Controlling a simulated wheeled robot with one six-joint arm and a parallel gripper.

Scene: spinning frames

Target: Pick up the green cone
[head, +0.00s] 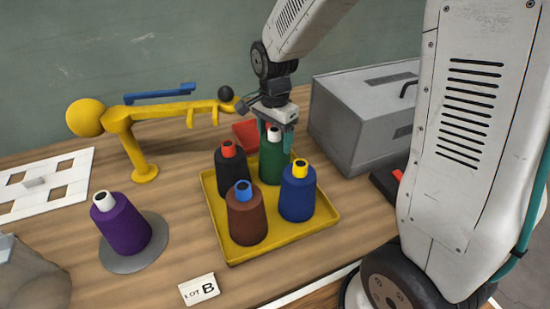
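The green cone (272,165) has a white tip and stands upright at the back right of a yellow tray (236,254). The fingers look spread, with a gap beside the tip. The cone appears to rest in the tray. Part of its top is hidden by the fingers.
A black cone (230,174), a brown cone (247,219) and a blue cone (297,196) crowd the tray. A purple cone (122,226) stands on a grey disc (153,255). A grey box (365,120) stands close at right; a yellow stand (145,172) is behind left.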

